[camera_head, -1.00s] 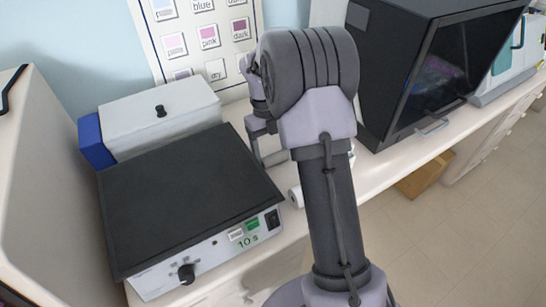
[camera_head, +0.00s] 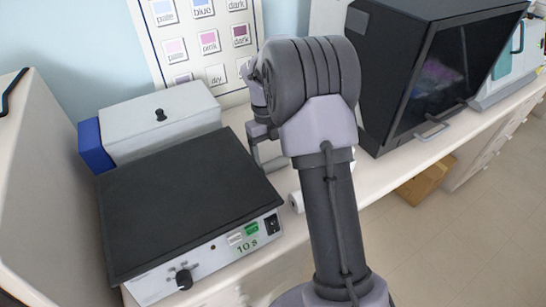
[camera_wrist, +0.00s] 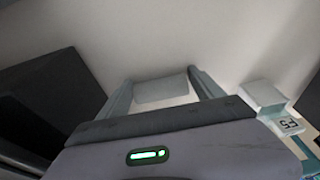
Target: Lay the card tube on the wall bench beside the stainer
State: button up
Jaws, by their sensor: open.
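The card tube seems to be the white cylinder (camera_head: 297,201) lying on the wall bench (camera_head: 375,178); my arm hides most of it in the head view. In the wrist view a pale tube-like piece (camera_wrist: 162,90) shows between the two fingers of my gripper (camera_wrist: 160,78). My gripper is open and low over the bench, around this piece; I cannot tell whether the fingers touch it. A white unit with a black flat top (camera_head: 185,195) stands just left of the tube. I cannot tell which machine is the stainer.
A white lidded box with a blue end (camera_head: 160,120) stands behind the black-topped unit. A black cabinet with a dark window (camera_head: 430,80) stands to the right. A colour chart (camera_head: 195,40) is at the wall. A cardboard box (camera_head: 425,182) is on the floor.

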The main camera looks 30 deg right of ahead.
jog(key=shift+s+a+f, duration=0.15)
jog(key=shift+s+f, duration=0.2)
jog(key=shift+f, duration=0.25)
jog(key=w+p+v, duration=0.1)
jog(key=p+v, duration=0.5)
jog(key=v, duration=0.7)
jog(key=s+a+r+n+t, duration=0.2)
jog(key=s+a+r+n, duration=0.25)
jog(key=r+n, duration=0.3)
jog(key=s+a+r+n+t, duration=0.1)
jog(key=s+a+n+t, duration=0.1)
jog(key=s+a+n, duration=0.2)
jog(key=s+a+r+n+t+y, duration=0.1)
jog(key=s+a+n, duration=0.3)
jog(key=s+n, duration=0.6)
jog(key=s+a+r+n+t+y, duration=0.1)
jog(key=s+a+n+t, duration=0.2)
jog(key=s+n, duration=0.4)
jog(key=a+n, duration=0.1)
jog(key=n, duration=0.1)
jog(key=shift+s+a+r+n, duration=0.25)
jog(key=shift+s+r+n, duration=0.05)
jog(key=shift+n, duration=0.05)
